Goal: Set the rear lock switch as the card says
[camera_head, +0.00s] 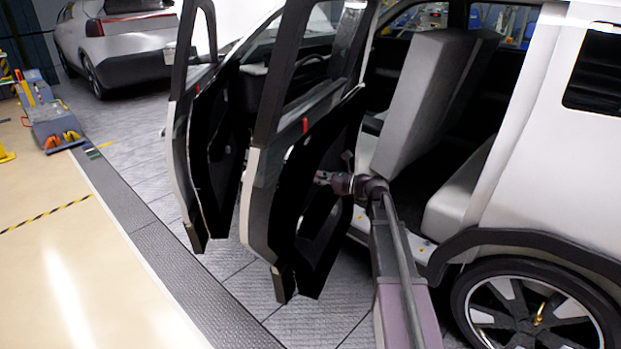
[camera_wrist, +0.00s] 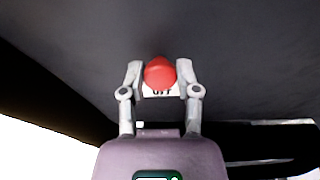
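The rear lock switch shows in the wrist view as a red knob (camera_wrist: 160,72) on a dark panel. A white label (camera_wrist: 161,93) reading "OFF" sits just below it, partly covered. The two fingertips of my gripper (camera_wrist: 160,79) stand close on either side of the knob. I cannot tell whether they touch it. In the head view, my gripper (camera_head: 322,177) reaches to the inner side of the open rear door (camera_head: 262,190), and the switch is not visible there. No card can be made out in either view.
The open front door (camera_head: 185,160) stands left of the rear one. The grey front seat (camera_head: 425,95) and rear seat (camera_head: 462,192) are right of my arm. A rear wheel (camera_head: 535,310) is at lower right. The pale floor at left (camera_head: 60,260) is clear.

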